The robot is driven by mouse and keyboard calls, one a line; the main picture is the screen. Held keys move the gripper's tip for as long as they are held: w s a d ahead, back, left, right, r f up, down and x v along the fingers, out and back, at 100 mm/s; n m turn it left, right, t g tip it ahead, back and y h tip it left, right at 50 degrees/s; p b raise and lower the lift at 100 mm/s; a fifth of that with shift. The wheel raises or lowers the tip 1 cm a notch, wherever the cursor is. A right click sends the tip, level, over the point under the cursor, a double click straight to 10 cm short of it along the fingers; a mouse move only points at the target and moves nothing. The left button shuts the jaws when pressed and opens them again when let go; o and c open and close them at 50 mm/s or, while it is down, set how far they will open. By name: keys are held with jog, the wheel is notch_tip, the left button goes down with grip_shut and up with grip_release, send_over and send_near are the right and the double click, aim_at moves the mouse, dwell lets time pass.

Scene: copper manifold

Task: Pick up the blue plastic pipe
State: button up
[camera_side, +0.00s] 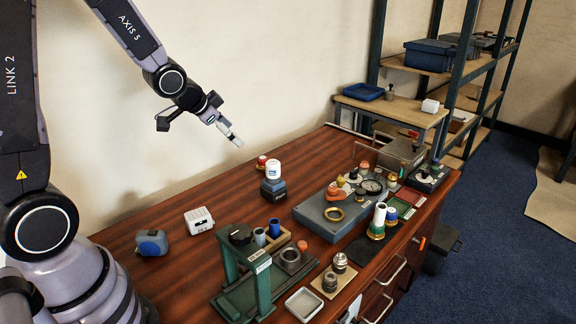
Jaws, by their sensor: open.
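A dark blue upright cylinder (275,227), which looks like the blue plastic pipe, stands in a wooden holder on the table. A paler blue-grey cylinder (259,236) stands just left of it. Another short blue and white piece (391,215) is farther right; I cannot tell whether it is a pipe. My gripper (237,141) is high above the back of the table, up and left of the holder and clear of everything. It is open and seen from the side, with nothing visible in it.
A green press-like frame (264,287) stands close in front of the holder. A grey-blue box (317,219) with several fittings is to the right. A white-capped jar (273,170) on a dark block stands behind. Bare wooden table (190,255) lies at the left.

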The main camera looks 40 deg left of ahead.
jog(key=w+f+m+t+h, duration=0.1)
jog(key=w+f+m+h, duration=0.2)
jog(key=f, duration=0.9)
jog(key=n+t+h, duration=0.2)
jog(key=t+h, duration=0.1)
send_near(278, 222)
jog(key=shift+w+d+f, duration=0.1)
jog(key=shift+w+d, duration=0.1)
jog(key=shift+w, duration=0.6)
jog(key=shift+s+d+f, duration=0.1)
jog(key=shift+s+f, duration=0.1)
jog(key=shift+f, duration=0.05)
jog(key=shift+w+d+f, duration=0.25)
jog(key=shift+w, duration=0.1)
jog(key=x, duration=0.6)
jog(key=shift+w, duration=0.25)
jog(key=c, duration=1)
